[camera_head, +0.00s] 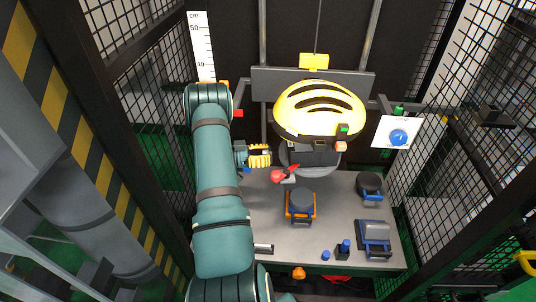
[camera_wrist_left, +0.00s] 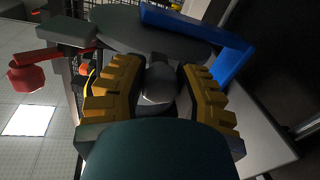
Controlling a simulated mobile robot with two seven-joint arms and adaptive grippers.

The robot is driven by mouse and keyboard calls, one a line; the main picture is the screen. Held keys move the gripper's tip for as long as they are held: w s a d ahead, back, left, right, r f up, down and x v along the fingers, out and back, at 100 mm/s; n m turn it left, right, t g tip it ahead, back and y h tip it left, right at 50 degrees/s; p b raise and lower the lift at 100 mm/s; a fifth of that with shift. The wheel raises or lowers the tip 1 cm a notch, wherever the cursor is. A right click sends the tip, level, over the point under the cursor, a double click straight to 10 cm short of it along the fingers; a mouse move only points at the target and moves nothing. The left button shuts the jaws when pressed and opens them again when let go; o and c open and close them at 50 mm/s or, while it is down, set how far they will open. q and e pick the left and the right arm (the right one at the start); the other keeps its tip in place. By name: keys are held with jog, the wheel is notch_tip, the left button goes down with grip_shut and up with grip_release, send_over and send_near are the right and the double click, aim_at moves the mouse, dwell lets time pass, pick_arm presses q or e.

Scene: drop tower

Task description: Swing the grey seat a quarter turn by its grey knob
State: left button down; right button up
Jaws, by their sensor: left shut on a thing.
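The grey seat (camera_head: 328,164) is a rounded plate under the yellow helmet in the head view. In the left wrist view the seat (camera_wrist_left: 150,42) spans the top, beyond my fingers. My left gripper (camera_head: 268,156) is at the seat's left side. In the left wrist view the left gripper (camera_wrist_left: 158,88) has its two yellow ribbed fingers on either side of the round grey knob (camera_wrist_left: 158,84), shut on it. The fingers hide the knob in the head view. My right gripper is not in view.
A yellow helmet (camera_head: 318,108) hangs above the seat. A red part (camera_head: 283,176) sits close to the right of my left gripper. A grey table (camera_head: 265,215) below bears an orange-framed block (camera_head: 301,205) and blue-and-grey items (camera_head: 373,235). Mesh walls enclose both sides.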

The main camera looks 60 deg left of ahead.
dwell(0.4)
pick_arm(q)
jog(key=c, duration=0.6)
grip_release()
notch_tip(320, 180, up, 10)
